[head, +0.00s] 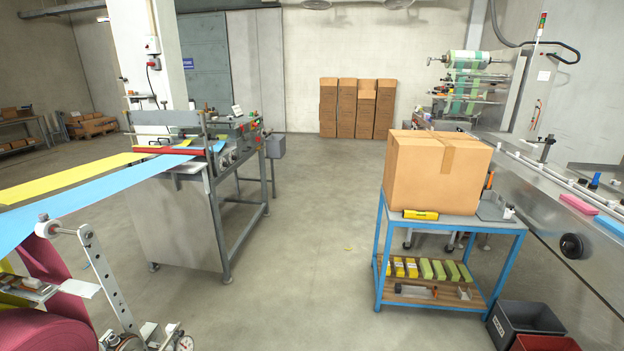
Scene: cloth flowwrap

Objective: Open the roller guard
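A machine stands at the left on a grey metal cabinet (180,222). Yellow cloth (70,176) and light blue cloth (90,197) run into it from the left. A grey panel (160,118) stands upright over a red bar (166,150) at its infeed; it may be the roller guard, but I cannot tell for sure, nor whether it is open or shut. The rollers are not clearly visible. Neither of my grippers is in view.
A blue cart (378,255) with a large cardboard box (436,172) stands at the right, beside a long conveyor (570,225). A grey bin (524,320) is at the lower right. A dark red roll (45,290) is at the lower left. The floor (300,260) between is clear.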

